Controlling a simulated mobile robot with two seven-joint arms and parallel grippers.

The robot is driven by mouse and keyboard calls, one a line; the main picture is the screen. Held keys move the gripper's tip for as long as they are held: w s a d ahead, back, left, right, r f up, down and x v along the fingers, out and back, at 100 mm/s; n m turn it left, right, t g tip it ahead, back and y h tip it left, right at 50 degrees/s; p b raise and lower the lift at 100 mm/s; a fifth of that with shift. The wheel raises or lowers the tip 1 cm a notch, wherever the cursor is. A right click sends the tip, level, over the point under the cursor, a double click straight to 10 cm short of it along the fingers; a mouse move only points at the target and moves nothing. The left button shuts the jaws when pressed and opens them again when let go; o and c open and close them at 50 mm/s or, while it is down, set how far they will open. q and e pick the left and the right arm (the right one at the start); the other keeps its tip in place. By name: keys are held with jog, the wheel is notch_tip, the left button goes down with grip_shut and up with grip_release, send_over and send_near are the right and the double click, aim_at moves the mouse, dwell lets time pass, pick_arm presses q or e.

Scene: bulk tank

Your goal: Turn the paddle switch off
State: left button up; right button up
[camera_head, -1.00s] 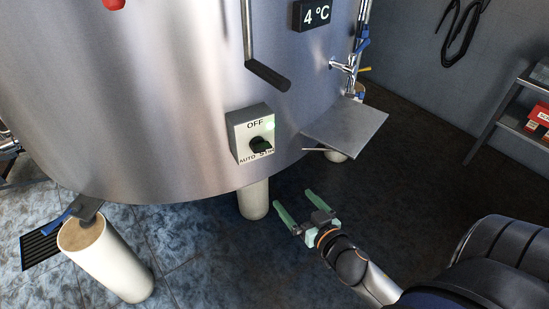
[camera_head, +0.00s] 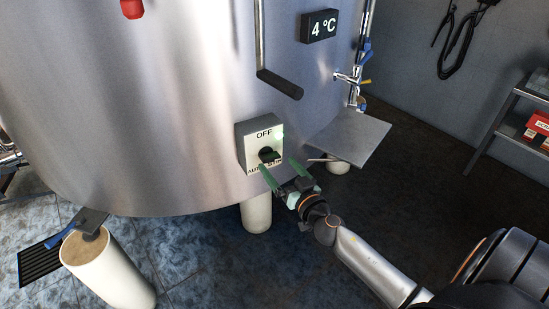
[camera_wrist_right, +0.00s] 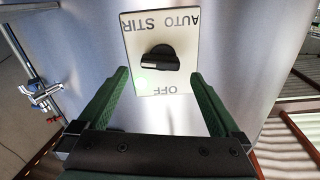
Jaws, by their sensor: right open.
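The switch box (camera_head: 245,144) is a pale plate on the front of the steel tank, marked OFF at the top and AUTO and STIR at the bottom. Its dark paddle knob (camera_head: 268,155) points towards the lower right, on the STIR side. A green light shows beside it. In the right wrist view the knob (camera_wrist_right: 160,58) sits ahead of and between the fingers, apart from them; the plate (camera_wrist_right: 140,28) appears upside down. My right gripper (camera_head: 281,172) is open and empty, its green fingers just below and in front of the switch. My left gripper is not in view.
The steel tank (camera_head: 120,130) fills the left and middle. A crank handle (camera_head: 280,84) hangs above the switch. A grey flat plate (camera_head: 350,137) juts out at right, below a valve (camera_head: 349,76). A white leg (camera_head: 256,212) stands below.

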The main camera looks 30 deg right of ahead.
aim_at(273, 159)
jog(key=shift+w+d, duration=0.15)
jog(key=shift+w, duration=1.6)
jog(key=c, duration=1.4)
